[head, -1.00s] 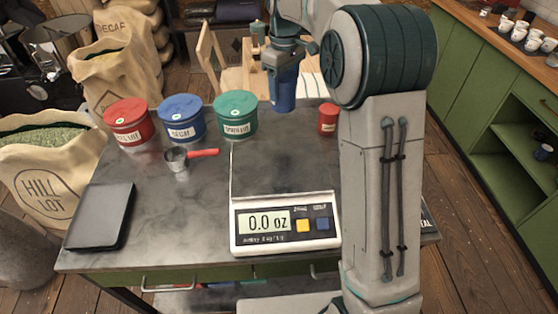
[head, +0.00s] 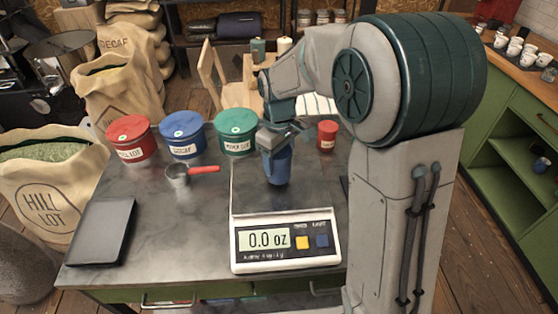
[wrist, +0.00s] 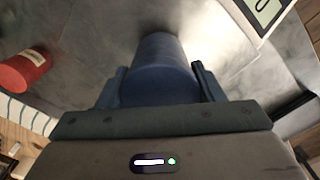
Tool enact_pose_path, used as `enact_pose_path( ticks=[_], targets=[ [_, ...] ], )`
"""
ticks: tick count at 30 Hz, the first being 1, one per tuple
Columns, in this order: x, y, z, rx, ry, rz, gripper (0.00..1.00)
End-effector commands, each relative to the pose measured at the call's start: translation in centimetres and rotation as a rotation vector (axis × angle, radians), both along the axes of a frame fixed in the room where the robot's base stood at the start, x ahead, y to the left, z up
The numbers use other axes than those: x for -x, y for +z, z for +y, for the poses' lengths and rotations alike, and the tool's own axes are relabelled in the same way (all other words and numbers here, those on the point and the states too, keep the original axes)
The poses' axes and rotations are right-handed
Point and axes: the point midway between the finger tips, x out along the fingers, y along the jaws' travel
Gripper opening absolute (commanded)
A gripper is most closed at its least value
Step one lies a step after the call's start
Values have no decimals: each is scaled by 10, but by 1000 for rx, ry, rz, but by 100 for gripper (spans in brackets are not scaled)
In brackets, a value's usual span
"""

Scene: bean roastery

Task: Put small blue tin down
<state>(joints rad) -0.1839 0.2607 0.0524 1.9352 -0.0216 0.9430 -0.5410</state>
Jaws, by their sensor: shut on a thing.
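The small blue tin (head: 277,167) is held in my gripper (head: 277,146), whose fingers lie on both sides of it. In the wrist view the tin (wrist: 160,68) stands out between the two fingers (wrist: 160,88), and its far end is over a shiny grey surface. In the head view the tin is upright, just behind the readout of the white scale (head: 286,262), over the plate area. The scale reads 0.0 oz. I cannot tell whether the tin's base touches anything.
A small red tin (head: 327,135) stands to the right of the held tin. Large red (head: 131,140), blue (head: 183,136) and green (head: 236,133) tins stand at the back left. A scoop (head: 178,174) with a red handle and a dark tray (head: 101,231) lie on the grey table (head: 180,235).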

Motion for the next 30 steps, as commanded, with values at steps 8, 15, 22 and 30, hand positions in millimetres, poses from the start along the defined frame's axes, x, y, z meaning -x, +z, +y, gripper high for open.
enact_pose_path(
  ticks=[8,15,22,30],
  targets=[
    [0,-20,0,0,0,-1,33],
    [0,-23,0,0,0,-1,33],
    [0,-22,0,0,0,0,83],
    [-1,-16,0,-1,0,-2,83]
  ],
)
